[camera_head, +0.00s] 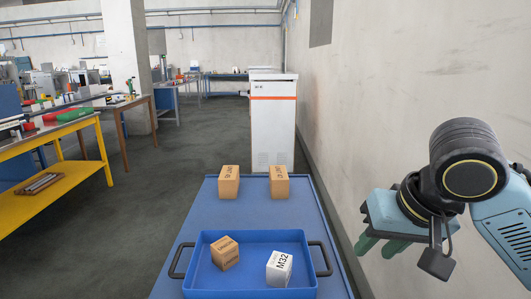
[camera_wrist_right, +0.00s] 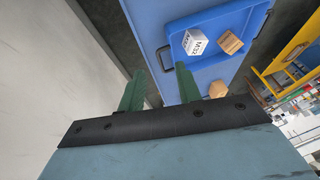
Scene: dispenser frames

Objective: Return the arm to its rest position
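My right gripper (camera_head: 382,246) hangs in the air at the right of the head view, to the right of the blue table (camera_head: 258,212) and close to the wall. In the right wrist view its green fingers (camera_wrist_right: 159,84) stand apart with nothing between them. A blue tray (camera_head: 213,293) with dark handles lies on the table. It holds a tan box (camera_head: 225,253) on the left and a white box marked M32 (camera_head: 279,268) on the right, both tilted or turned. My left gripper is out of view.
Two tan boxes (camera_head: 228,182) (camera_head: 279,182) stand on the table behind the tray. A white cabinet (camera_head: 272,125) with an orange stripe stands beyond. A grey wall (camera_head: 400,90) runs along the right. A yellow workbench (camera_head: 50,165) is at the left, with open floor (camera_head: 150,200) between.

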